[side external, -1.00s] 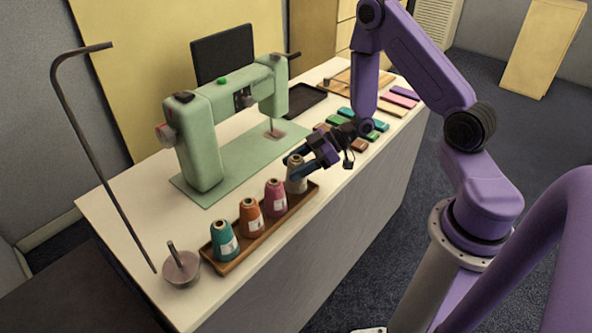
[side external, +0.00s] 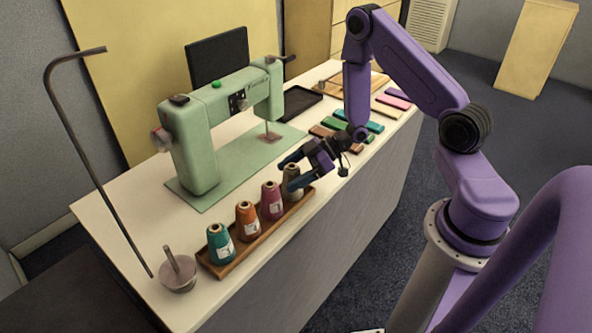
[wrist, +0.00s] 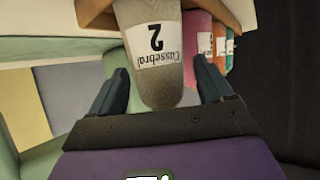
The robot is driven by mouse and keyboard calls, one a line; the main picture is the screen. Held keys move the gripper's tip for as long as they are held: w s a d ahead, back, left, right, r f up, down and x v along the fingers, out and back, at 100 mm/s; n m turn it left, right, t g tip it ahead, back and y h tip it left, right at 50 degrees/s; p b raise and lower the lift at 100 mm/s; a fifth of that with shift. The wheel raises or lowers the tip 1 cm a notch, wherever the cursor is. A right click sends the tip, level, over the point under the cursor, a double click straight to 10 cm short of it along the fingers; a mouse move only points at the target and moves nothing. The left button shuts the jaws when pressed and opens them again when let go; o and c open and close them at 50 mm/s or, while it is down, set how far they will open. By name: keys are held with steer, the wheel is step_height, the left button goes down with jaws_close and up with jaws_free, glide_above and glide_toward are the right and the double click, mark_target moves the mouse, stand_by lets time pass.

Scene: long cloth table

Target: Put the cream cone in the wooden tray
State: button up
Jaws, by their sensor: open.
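The cream cone (side external: 291,173) stands upright at the right end of the wooden tray (side external: 228,266), in line with the other cones. My gripper (side external: 290,171) is at the cone's upper part, with one finger on each side. In the wrist view the cream cone (wrist: 158,75) fills the space between the fingers of my gripper (wrist: 160,78), with visible gaps on both sides, so the jaws are open. Its white label shows a 2. The fingers partly hide the cone in the side view.
Pink (side external: 271,201), orange (side external: 247,222) and teal (side external: 220,244) cones fill the rest of the tray. A green sewing machine (side external: 195,150) stands behind. A metal thread stand (side external: 178,275) is at the near left. Several coloured blocks (side external: 333,124) lie beyond my gripper.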

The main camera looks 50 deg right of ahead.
steer(key=shift+r, duration=0.15)
steer(key=v, duration=1.2)
steer(key=a+r+n+g+h, duration=0.1)
steer(key=a+r+g+h, duration=0.1)
steer(key=a+r+h, duration=0.7)
steer(key=s+a+r+g, duration=0.1)
steer(key=s+a+g, duration=0.1)
steer(key=s, duration=0.8)
steer(key=s+a+r+g, duration=0.2)
steer(key=s, duration=0.8)
steer(key=shift+s+a+r+g+h, duration=0.25)
steer(key=shift+a+g+h, duration=0.05)
steer(key=shift+h, duration=0.1)
